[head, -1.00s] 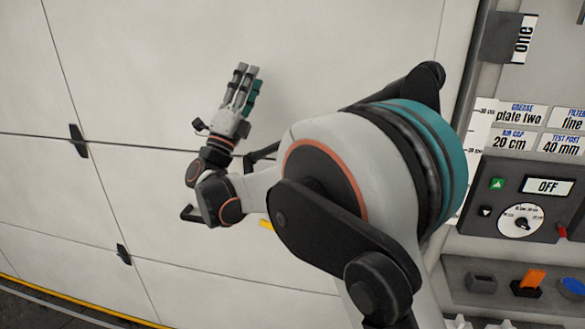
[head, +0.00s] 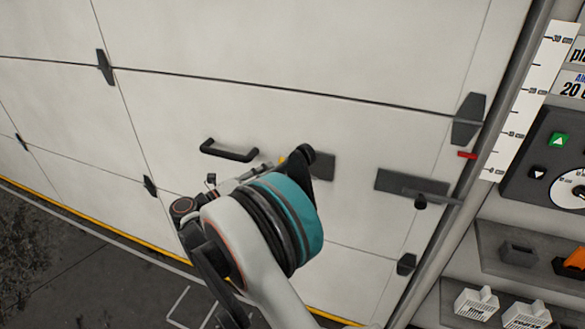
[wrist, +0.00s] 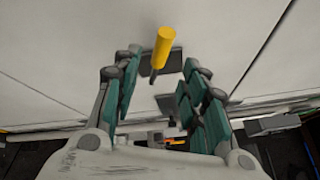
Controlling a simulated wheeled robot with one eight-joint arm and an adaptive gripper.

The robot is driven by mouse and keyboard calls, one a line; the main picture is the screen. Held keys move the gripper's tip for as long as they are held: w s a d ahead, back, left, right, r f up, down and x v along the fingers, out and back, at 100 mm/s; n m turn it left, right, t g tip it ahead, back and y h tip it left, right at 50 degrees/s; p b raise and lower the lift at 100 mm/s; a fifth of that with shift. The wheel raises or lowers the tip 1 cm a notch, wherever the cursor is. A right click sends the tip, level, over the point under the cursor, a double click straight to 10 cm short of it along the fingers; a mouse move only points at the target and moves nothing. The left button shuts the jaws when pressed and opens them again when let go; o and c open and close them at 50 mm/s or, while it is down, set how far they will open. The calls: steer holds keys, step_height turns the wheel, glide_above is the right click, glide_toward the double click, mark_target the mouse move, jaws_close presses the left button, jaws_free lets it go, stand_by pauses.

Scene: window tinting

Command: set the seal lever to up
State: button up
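The seal lever appears to be the yellow grip (wrist: 163,48) on a thin dark stem in front of a dark plate (wrist: 172,62) on the white door. In the wrist view it lies ahead of the fingertips, towards the top of the picture. My gripper (wrist: 160,72) is open and empty, with its teal-padded fingers wide apart. No contact with the lever shows. In the head view, only a yellow sliver (head: 281,159) shows beside the plate (head: 321,166). My arm hides the rest of the lever and part of my gripper (head: 243,180).
A black pull handle (head: 229,151) is left of the plate. A dark bolt plate with a knob (head: 411,186) and a red tab (head: 466,155) are to the right. A control panel (head: 540,150) and shelf (head: 510,246) stand at far right. Floor is clear at lower left.

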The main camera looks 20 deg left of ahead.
mark_target(291, 165)
steer(key=b+x, duration=0.2)
steer(key=x, duration=0.7)
steer(key=shift+w, duration=0.1)
jaws_close()
